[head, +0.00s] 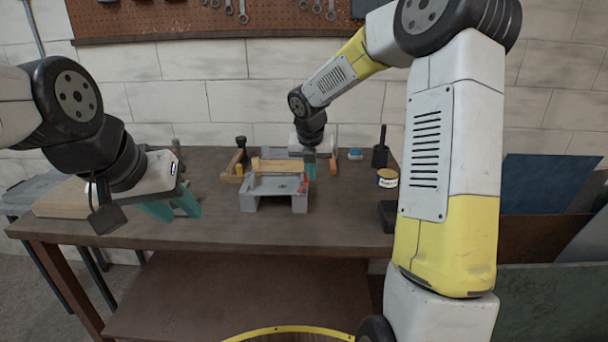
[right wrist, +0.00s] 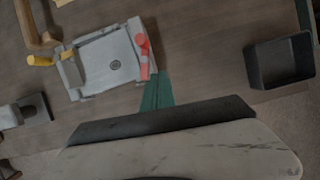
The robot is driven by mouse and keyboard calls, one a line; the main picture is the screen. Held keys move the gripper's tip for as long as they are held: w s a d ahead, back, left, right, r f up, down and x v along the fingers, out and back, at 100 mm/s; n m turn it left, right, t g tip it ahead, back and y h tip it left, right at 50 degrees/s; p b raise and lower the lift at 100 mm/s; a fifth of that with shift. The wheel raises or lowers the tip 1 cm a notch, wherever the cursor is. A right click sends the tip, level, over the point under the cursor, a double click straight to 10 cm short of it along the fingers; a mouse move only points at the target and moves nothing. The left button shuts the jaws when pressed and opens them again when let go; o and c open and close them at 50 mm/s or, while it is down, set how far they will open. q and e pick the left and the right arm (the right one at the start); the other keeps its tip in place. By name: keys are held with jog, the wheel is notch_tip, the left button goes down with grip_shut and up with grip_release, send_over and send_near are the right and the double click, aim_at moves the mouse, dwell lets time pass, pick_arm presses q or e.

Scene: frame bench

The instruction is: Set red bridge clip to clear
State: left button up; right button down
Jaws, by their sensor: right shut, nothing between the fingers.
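The red bridge clip (head: 305,184) sits at the right side of a grey bench fixture (head: 272,206). In the right wrist view the red clip (right wrist: 142,54) lies lengthwise along the right edge of the fixture's grey plate (right wrist: 106,62). My right gripper (head: 309,168) is shut and empty. Its teal fingertips (right wrist: 158,82) are close beside the clip's lower end; I cannot tell whether they touch it. My left gripper (head: 172,208) is open and empty over the left part of the bench, away from the fixture.
A yellow lever (right wrist: 41,60) is at the fixture's left side. A dark open box (right wrist: 280,64), a small tin (head: 387,178) and a black upright tool (head: 380,155) stand to the right. The front bench top is clear.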

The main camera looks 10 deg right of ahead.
jog(key=v, duration=0.6)
jog(key=shift+s+d+r, duration=0.2)
jog(key=shift+d+r, duration=0.2)
jog(key=shift+d, duration=0.15)
jog(key=s+r+m+t+y, duration=0.1)
jog(key=s+r+m, duration=0.1)
jog(key=s+m, duration=1.2)
jog(key=s+d+r+m+t+y, duration=0.1)
jog(key=s+r+m+y, duration=0.1)
jog(key=s+m, duration=1.2)
jog(key=r+m, duration=0.1)
jog(key=m, duration=0.3)
jog(key=shift+m, duration=0.4)
jog(key=shift+s+d, duration=0.15)
